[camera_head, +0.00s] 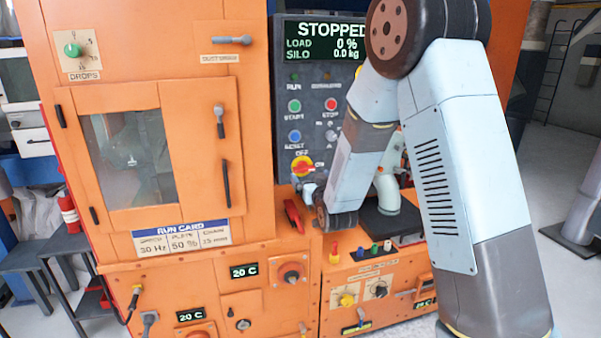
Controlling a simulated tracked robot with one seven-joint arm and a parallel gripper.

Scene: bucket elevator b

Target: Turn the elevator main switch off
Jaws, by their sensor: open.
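The main switch (303,166) is a red rotary handle on a yellow plate, low on the dark control panel (312,75). An OFF label sits above it and what looks like an ON label to its right. The red handle appears to lie roughly sideways, but it is too small to be sure. My gripper (306,188) is small in view just below the switch, at the end of my bent arm. It is open, and no object shows in it. I cannot tell whether its fingers touch the switch.
The panel display (322,42) reads STOPPED, load 0 %, silo 0.0 kg. Green start (294,105), red stop (330,104) and blue reset (294,136) buttons sit above the switch. A red lever (293,215) stands below left. The orange cabinet (200,90) stands left; my arm hides the panel's right side.

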